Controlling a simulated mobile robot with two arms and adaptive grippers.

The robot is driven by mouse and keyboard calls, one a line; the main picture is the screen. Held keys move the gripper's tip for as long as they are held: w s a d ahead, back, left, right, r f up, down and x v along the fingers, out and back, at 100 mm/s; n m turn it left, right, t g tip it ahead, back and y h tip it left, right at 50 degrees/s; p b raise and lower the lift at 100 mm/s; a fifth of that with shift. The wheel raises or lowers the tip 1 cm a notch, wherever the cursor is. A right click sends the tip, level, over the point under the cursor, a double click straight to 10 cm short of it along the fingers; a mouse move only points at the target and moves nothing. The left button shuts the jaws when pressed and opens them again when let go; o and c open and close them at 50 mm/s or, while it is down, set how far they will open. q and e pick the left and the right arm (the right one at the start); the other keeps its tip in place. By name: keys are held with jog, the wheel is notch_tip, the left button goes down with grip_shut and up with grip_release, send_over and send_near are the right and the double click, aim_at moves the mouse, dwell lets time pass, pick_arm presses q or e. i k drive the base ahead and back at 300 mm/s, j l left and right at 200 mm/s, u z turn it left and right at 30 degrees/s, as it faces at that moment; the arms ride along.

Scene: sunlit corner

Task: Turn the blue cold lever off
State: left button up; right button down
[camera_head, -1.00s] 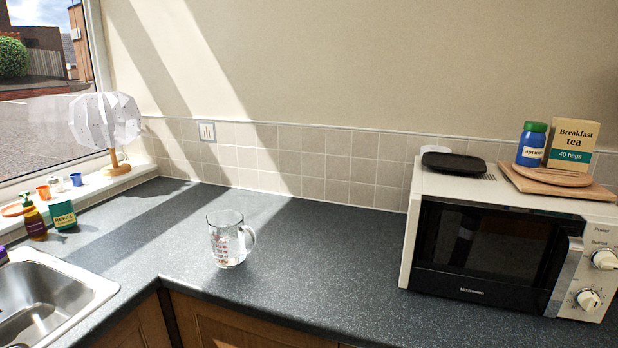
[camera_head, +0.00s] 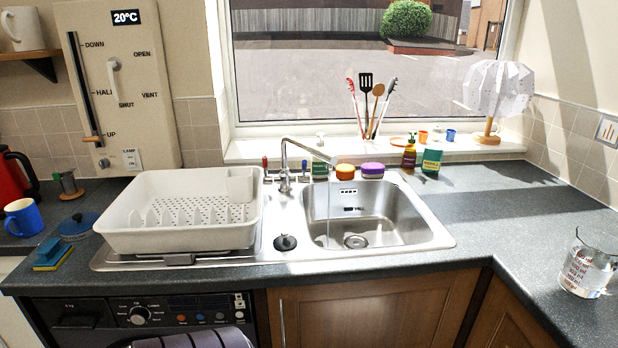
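The chrome tap (camera_head: 287,165) stands behind the sink, its spout reaching right over the steel basin (camera_head: 400,218). A small red-topped lever (camera_head: 265,165) stands to the left of the tap. A small blue-topped lever (camera_head: 304,167) stands to its right, close to the tap body. Both levers look roughly upright; their exact angle is too small to tell. A thin pale vertical line, which looks like running water (camera_head: 328,205), drops from the spout into the basin. Neither of my grippers is in view.
A white dish rack (camera_head: 185,212) fills the drainer left of the tap. An orange-lidded tub (camera_head: 345,171) and a purple-lidded tub (camera_head: 372,169) sit behind the basin. A glass jug (camera_head: 588,265) stands on the right counter. The space before the tap is clear.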

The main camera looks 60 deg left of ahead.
aim_at(303, 178)
jog(key=u, duration=2)
